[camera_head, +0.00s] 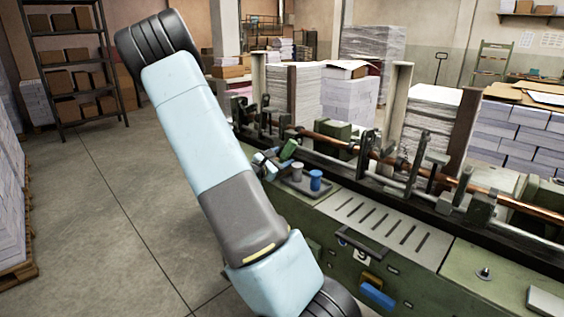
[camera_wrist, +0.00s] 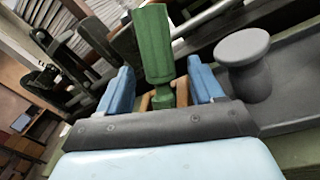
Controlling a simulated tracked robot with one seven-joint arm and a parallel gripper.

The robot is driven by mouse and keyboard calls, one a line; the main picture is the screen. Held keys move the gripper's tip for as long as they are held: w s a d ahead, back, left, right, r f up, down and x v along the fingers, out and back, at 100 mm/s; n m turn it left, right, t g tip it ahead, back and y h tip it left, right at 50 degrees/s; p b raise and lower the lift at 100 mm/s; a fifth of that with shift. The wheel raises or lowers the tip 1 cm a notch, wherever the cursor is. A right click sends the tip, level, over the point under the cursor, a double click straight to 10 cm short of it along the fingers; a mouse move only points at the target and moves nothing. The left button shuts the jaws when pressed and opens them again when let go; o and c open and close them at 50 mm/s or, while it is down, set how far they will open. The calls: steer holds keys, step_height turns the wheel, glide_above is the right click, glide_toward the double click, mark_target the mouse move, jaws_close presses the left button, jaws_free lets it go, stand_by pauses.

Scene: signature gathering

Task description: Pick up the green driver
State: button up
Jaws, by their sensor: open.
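The green driver (camera_wrist: 153,45) stands up between the two blue fingers of my gripper (camera_wrist: 160,75) in the wrist view. Its thick handle rises above the fingertips and its narrower lower part lies between the fingers. The fingers are apart, and I cannot tell whether either touches it. In the head view the green driver (camera_head: 289,149) shows tilted, beside my gripper (camera_head: 268,161), at the far end of a dark tray. My arm hides part of the gripper there.
Behind the tray run the machine's rail and clamps (camera_head: 380,155). Paper stacks (camera_head: 350,98) stand farther back.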

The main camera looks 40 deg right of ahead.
steer(key=shift+x, duration=1.2)
steer(key=c, duration=1.2)
steer(key=shift+r, duration=0.1)
steer(key=shift+r, duration=0.1)
